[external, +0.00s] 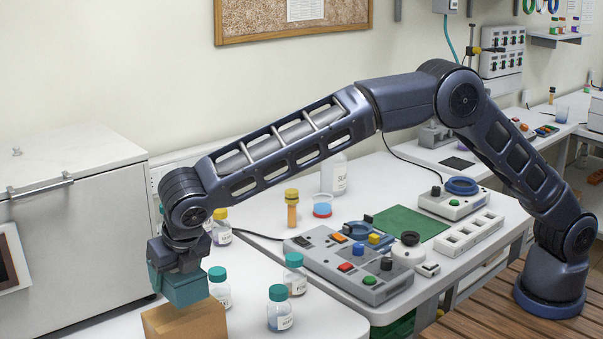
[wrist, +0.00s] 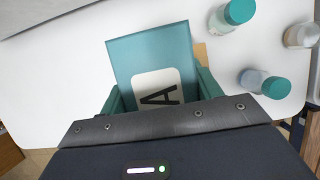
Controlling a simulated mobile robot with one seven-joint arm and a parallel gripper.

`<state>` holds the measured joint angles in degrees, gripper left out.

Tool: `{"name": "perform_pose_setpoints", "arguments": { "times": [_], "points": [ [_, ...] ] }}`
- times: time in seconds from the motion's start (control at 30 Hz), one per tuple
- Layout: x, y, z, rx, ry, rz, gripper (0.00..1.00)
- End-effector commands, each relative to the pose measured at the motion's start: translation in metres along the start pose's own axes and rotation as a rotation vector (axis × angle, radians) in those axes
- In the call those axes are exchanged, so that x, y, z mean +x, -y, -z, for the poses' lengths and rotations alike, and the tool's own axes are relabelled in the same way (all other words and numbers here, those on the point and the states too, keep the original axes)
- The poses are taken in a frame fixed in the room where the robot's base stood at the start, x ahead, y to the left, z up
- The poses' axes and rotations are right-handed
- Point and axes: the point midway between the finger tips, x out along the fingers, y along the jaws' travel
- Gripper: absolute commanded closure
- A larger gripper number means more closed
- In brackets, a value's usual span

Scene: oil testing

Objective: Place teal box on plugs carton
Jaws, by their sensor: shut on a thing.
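The teal box (external: 182,285) is in my gripper (external: 178,268) at the lower left of the external view. My gripper is shut on it. The wrist view shows the teal box (wrist: 150,62) from above, with a white label bearing a black "A". The brown plugs carton (external: 187,321) is directly under the box in the external view. A small tan strip of the carton (wrist: 201,54) shows beside the box in the wrist view; the box hides the rest. The box's underside looks at or very near the carton's top; I cannot tell whether they touch.
Teal-capped bottles (external: 219,288) (external: 280,309) stand close to the right of the carton. A yellow-capped bottle (external: 221,227) stands behind. A grey control panel (external: 350,265) lies further right. A white chest (external: 65,215) is at the left.

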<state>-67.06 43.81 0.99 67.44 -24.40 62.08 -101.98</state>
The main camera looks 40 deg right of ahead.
Motion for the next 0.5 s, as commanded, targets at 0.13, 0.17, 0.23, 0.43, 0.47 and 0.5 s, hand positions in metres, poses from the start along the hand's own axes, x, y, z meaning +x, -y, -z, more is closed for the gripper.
{"name": "perform_pose_setpoints", "arguments": {
  "times": [0.13,0.17,0.23,0.43,0.47,0.5],
  "points": [
    [0.009,0.000,0.004,-0.001,0.000,0.001,0.63],
    [0.012,0.000,0.005,-0.001,0.000,0.001,0.63],
    [0.021,0.000,0.009,-0.001,0.000,0.002,0.63],
    [0.040,0.001,0.016,0.000,0.001,0.001,0.63],
    [0.040,0.001,0.016,0.000,0.001,0.001,0.63],
    [0.040,0.000,0.016,0.000,0.001,0.000,0.63]
  ]
}}
